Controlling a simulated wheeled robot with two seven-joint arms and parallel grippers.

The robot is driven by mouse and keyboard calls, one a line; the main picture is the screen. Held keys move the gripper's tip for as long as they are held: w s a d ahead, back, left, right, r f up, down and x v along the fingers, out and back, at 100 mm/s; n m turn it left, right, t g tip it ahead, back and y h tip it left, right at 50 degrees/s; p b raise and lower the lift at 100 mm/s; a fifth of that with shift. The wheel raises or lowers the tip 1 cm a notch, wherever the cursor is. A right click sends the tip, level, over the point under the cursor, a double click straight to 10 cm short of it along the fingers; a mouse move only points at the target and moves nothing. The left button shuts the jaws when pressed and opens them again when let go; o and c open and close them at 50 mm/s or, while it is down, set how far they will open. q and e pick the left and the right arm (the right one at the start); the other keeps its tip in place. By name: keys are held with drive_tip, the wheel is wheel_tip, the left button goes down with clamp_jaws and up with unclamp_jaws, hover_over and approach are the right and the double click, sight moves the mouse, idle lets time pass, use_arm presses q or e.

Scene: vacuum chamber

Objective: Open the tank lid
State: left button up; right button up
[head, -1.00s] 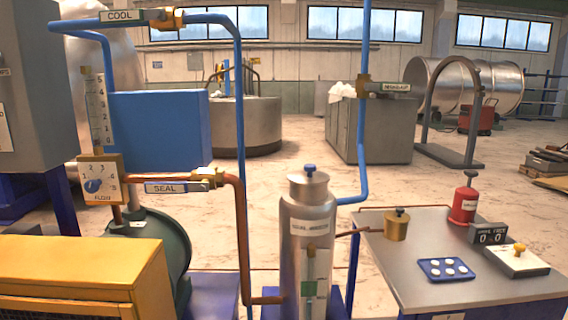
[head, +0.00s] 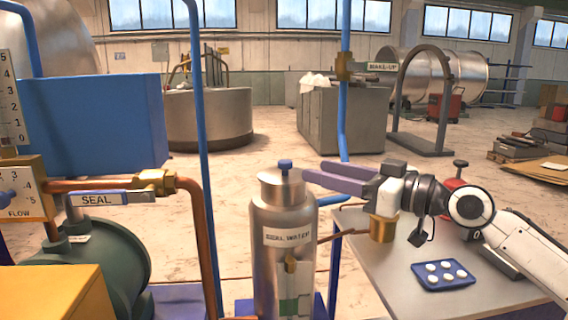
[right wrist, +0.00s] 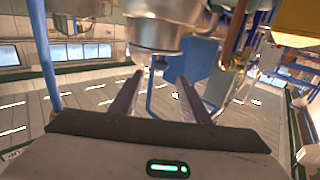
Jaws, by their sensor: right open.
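In the right wrist view, which looks upside down, the metal lid (right wrist: 154,42) shows just beyond the open fingers (right wrist: 162,82). My left gripper is not in view.
A blue pipe (head: 198,130) and a copper pipe (head: 207,250) rise left of the tank.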

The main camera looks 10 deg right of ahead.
sight(291, 163)
drive_tip(key=p+x, duration=0.1)
drive_tip(key=x, duration=0.9)
drive_tip(key=shift+p, duration=0.35)
drive_tip(key=shift+c, duration=0.4)
clamp_jaws()
